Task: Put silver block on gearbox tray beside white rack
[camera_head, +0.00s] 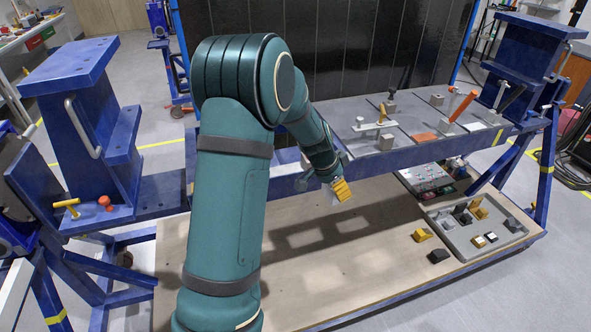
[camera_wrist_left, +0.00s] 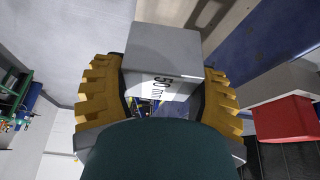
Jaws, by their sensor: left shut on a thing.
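My left gripper (camera_head: 340,190) hangs in the middle of the head view, over the wooden lower board and beside the blue beam. In the left wrist view its yellow ridged fingers (camera_wrist_left: 160,95) are shut on the silver block (camera_wrist_left: 165,50), a grey block with dark lettering, one finger on each side. In the head view the block is mostly hidden by the fingers. A grey tray (camera_head: 462,246) holding several small yellow, black, grey and white parts lies on the board at the right, apart from the gripper. I cannot tell which thing is the white rack.
A yellow block (camera_head: 422,235) and a black block (camera_head: 438,256) lie left of the tray. A grey panel-like box (camera_head: 425,178) is behind it. The blue fixture table (camera_head: 400,158) with clamps overhangs the rear. The board's middle (camera_head: 340,255) is clear.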

